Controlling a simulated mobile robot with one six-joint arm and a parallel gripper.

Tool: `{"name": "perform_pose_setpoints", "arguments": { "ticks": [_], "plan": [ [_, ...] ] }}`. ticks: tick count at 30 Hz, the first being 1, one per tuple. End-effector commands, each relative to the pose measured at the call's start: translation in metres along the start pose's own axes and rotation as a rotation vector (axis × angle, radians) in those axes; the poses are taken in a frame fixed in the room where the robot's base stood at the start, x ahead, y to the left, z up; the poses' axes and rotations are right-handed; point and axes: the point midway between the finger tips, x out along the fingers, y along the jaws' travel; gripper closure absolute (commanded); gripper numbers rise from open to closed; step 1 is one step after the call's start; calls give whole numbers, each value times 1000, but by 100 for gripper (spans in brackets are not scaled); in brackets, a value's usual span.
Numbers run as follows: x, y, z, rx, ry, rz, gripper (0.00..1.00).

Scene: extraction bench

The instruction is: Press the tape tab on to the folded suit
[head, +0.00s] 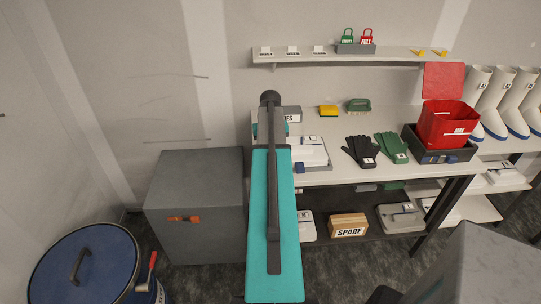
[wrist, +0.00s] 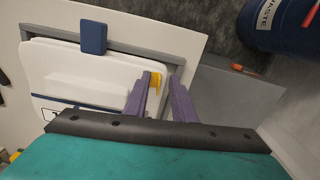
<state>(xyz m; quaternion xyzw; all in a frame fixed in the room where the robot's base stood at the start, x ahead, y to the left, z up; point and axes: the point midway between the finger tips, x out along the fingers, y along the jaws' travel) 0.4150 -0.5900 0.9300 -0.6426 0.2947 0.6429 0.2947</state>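The folded suit (wrist: 85,75) is a white flat stack with a dark blue stripe, in the wrist view at left. It also shows in the head view (head: 312,152), partly hidden by my arm. A small yellow piece (wrist: 157,82), which looks like the tape tab, is at the suit's right edge, against my gripper's left finger. My gripper (wrist: 163,74) has two purple fingers with a narrow gap between them, and nothing is clearly held. The fingers are over the suit's right edge. In the head view my gripper is hidden behind my arm.
The suit lies in a grey-rimmed tray (wrist: 150,58) with a blue block (wrist: 93,38) on its rim. Black gloves (head: 361,151), green gloves (head: 392,148) and a red bin (head: 447,123) stand right on the bench. A grey cabinet (head: 200,215) and blue waste drum (head: 85,265) are left.

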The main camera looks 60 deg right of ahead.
Motion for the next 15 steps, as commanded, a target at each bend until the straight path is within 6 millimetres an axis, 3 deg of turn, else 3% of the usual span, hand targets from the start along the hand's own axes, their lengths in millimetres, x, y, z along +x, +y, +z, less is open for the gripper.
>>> {"name": "perform_pose_setpoints", "arguments": {
  "ticks": [8, 15],
  "plan": [
    [-12, 0, -1, 0, 2, 0, 76],
    [-36, 0, -1, 0, 2, 0, 76]
  ]
}}
